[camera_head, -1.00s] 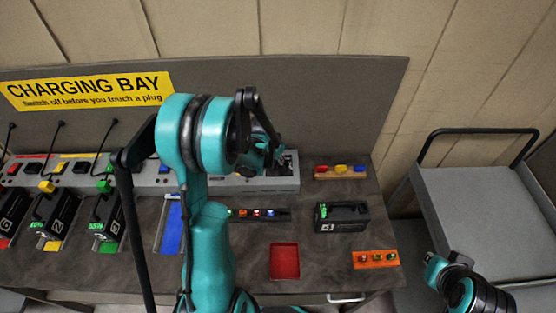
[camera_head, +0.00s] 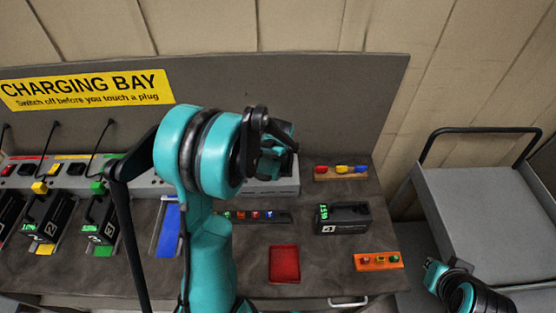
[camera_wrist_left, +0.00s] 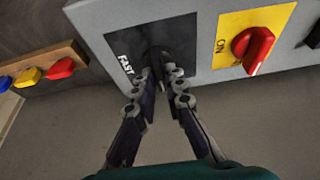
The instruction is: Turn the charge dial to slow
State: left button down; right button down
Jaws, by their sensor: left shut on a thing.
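The charge dial (camera_wrist_left: 156,54) is a dark knob on a black panel (camera_wrist_left: 128,44) marked FAST, on the grey charger unit. In the left wrist view my left gripper (camera_wrist_left: 160,72) has its fingers closed around the dial, and they hide most of it. No slow marking shows, and the dial's pointing direction cannot be read. In the head view my left arm and gripper (camera_head: 270,152) cover the dial at the unit's right end. My right gripper (camera_head: 434,270) is at the lower right, away from the bench, and its jaws are too small to read.
A red switch (camera_wrist_left: 253,46) on a yellow ON plate sits beside the dial panel. A wooden block (camera_head: 325,176) with coloured knobs lies right of the unit. Battery 4 (camera_head: 343,218), a red tray (camera_head: 284,264) and an orange rack (camera_head: 376,261) stand on the bench. A grey cart (camera_head: 485,200) is at right.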

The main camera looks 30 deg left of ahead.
dwell(0.4)
pick_arm(q)
jog(key=c, duration=1.6)
grip_release()
jog(key=v, duration=1.2)
jog(key=shift+w, duration=0.1)
jog(key=shift+d, duration=0.1)
